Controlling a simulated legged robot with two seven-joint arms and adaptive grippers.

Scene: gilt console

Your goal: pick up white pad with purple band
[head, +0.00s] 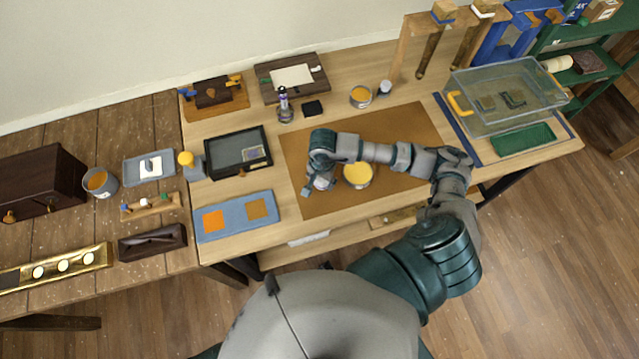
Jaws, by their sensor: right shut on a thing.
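My right gripper (314,186) points down over the left part of the brown mat (405,125), just left of a tin with yellow contents (358,174). It is shut on a small pale thing (323,183), which looks like the white pad. The fingers and wrist hide most of it, and I cannot make out its purple band. I cannot tell whether it touches the mat. My left gripper is not in view.
A black framed tray (238,170) and a blue board with orange squares (238,233) lie left of the mat. A second tin (360,97) and a purple-banded bottle (284,104) stand behind. A clear bin (470,112) stands at right. The mat's back part is clear.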

